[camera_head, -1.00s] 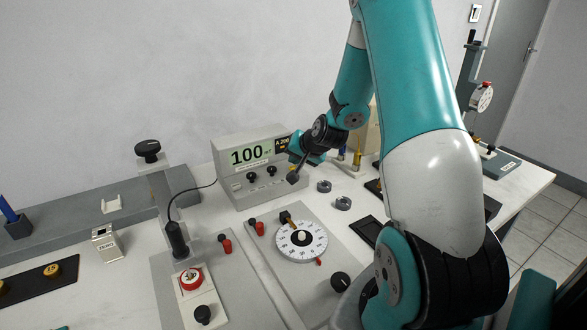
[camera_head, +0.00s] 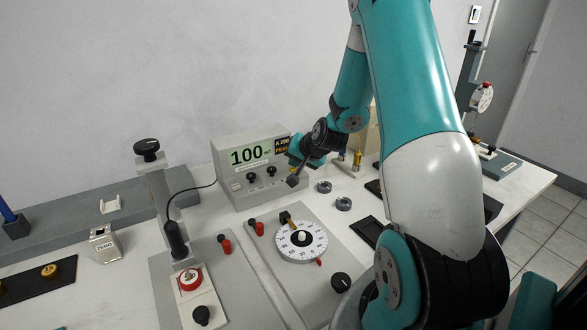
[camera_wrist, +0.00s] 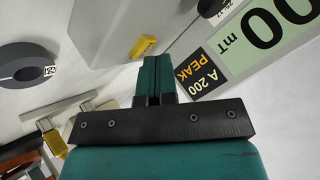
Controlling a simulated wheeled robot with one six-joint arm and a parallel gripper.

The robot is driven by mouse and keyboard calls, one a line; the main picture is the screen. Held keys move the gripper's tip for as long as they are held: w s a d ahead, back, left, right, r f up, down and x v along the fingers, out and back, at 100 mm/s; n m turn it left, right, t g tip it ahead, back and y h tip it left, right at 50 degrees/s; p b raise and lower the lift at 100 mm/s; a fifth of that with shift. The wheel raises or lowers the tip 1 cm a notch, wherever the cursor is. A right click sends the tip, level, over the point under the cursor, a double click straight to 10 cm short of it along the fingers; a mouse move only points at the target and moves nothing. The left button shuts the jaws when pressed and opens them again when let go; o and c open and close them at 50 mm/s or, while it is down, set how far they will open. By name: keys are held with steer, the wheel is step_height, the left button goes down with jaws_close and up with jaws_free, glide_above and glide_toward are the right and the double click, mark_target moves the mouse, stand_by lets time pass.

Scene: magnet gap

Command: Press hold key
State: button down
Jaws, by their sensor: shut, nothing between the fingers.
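The meter (camera_head: 232,187) is a grey box whose screen (camera_head: 251,156) reads 100 mT, with A 200 and an orange PEAK beside it. In the wrist view the screen (camera_wrist: 265,40) shows at the upper right. A small yellow key (camera_wrist: 143,46) sits on a grey face of the meter. My gripper (camera_wrist: 150,64) is shut and empty, its teal fingertips just below the key in that view; I cannot tell whether they touch it. In the head view my gripper (camera_head: 296,158) is at the meter's right end, and the key is not clearly visible.
Two grey rings (camera_head: 334,195) lie right of the meter. A white dial (camera_head: 301,241) on a grey plate and a red button (camera_head: 190,280) stand in front. A probe (camera_head: 176,240) on a cable stands at left. A ZERO block (camera_head: 104,245) is further left.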

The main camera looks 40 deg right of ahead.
mark_target(296, 168)
stand_by(0.3)
steer(key=shift+r+p, duration=0.7)
steer(key=shift+r, duration=0.1)
step_height(296, 168, up, 5)
steer(key=p, duration=0.4)
stand_by(0.7)
